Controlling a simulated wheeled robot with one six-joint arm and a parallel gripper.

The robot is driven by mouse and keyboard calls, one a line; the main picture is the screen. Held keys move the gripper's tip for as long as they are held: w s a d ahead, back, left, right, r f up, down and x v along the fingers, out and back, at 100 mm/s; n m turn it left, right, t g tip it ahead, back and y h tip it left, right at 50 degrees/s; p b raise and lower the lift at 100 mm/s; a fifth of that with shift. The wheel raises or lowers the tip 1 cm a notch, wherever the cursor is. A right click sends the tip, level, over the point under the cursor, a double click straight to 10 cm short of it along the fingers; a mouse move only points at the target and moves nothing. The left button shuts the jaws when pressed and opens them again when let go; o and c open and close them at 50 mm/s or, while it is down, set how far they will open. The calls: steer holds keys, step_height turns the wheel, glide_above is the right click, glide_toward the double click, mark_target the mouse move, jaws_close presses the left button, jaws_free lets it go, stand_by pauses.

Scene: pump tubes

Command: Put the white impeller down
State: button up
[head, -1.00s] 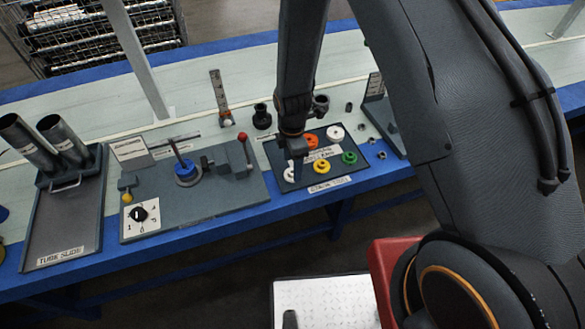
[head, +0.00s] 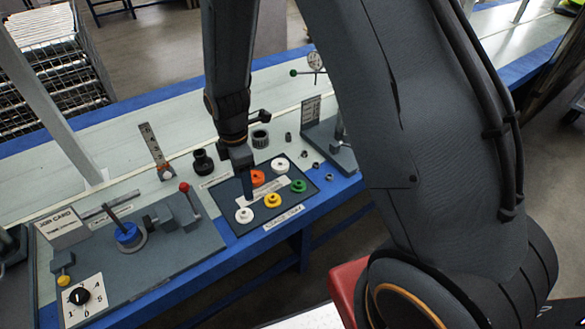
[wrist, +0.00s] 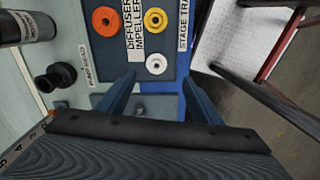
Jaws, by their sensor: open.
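A white impeller (head: 244,215) lies at the front left corner of the dark stage tray (head: 288,222). It also shows in the wrist view (wrist: 156,64), just beyond my fingertips and roughly centred between them. My gripper (head: 247,192) is above the tray, behind the white impeller in the head view. Its two fingers are spread and empty in the wrist view (wrist: 159,78). A second white ring-shaped piece (head: 280,166) lies at the tray's back. An orange piece (head: 257,178), a yellow one (head: 272,200) and a green one (head: 299,186) lie on the tray too.
Left of the tray is a grey fixture plate (head: 185,245) with a blue-based post (head: 128,235) and a red-knobbed lever (head: 186,190). A black fitting (head: 203,161) stands behind the tray. A dial gauge stand (head: 316,65) is at the back right. Small nuts lie to the tray's right.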

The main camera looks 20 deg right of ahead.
steer(key=s+d+r+m, duration=1.3)
steer(key=d+m, duration=0.1)
steer(key=m, duration=0.5)
steer(key=shift+s+r+t, duration=0.2)
steer(key=shift+r+t, duration=0.15)
steer(key=shift+t, duration=0.05)
